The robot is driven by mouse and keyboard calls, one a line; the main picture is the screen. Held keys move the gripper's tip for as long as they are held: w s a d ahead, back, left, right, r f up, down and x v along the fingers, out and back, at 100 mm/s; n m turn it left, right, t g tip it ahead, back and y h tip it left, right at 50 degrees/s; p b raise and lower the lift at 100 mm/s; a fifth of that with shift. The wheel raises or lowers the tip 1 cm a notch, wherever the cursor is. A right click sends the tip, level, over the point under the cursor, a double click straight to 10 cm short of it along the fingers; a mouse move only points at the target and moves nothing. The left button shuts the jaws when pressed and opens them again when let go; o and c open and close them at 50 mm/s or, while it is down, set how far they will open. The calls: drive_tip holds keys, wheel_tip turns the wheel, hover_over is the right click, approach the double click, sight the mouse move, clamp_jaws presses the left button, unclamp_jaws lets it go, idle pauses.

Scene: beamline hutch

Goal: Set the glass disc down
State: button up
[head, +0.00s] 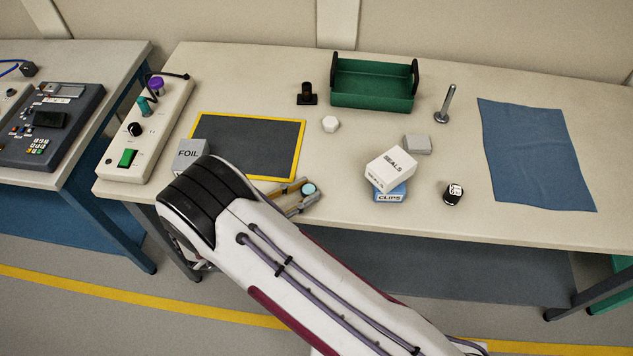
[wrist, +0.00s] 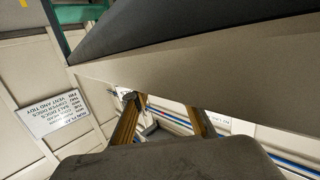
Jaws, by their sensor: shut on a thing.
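A small pale teal glass disc (head: 308,189) shows at the tips of my gripper in the head view. My gripper (head: 302,197) is shut on it, with its tan and grey fingers over the front part of the table, just right of the mat's lower right corner. I cannot tell how high the disc is above the table. In the wrist view my gripper's fingers (wrist: 166,118) show partly behind a dark part of it. I cannot make out the disc in that view.
A yellow-edged dark mat (head: 250,145) and a FOIL box (head: 190,154) are near my gripper. A SEALS box (head: 391,168) sits on a blue CLIPS box (head: 391,193) to the right. A green tray (head: 372,84) stands behind. Bare tabletop lies right of my gripper.

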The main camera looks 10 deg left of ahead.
sight(314, 186)
drive_tip(key=shift+r+x, duration=0.2)
drive_tip(key=shift+x, duration=0.8)
drive_tip(key=shift+r+x, duration=0.25)
drive_tip(key=shift+x, duration=0.8)
drive_tip(key=shift+f, duration=0.25)
drive_tip(key=o, duration=0.9)
drive_tip(key=shift+s+a+r, duration=0.15)
drive_tip(key=shift+s+a, duration=0.3)
drive_tip(key=shift+s+d+f+v, duration=0.1)
drive_tip(key=shift+v, duration=1)
drive_tip(key=shift+s+d+f+v, duration=0.1)
drive_tip(key=shift+v, duration=0.95)
drive_tip(key=shift+s+f+v, duration=0.1)
drive_tip(key=shift+v, duration=1)
drive_tip(key=shift+w+r, duration=0.1)
drive_tip(key=shift+w, duration=0.05)
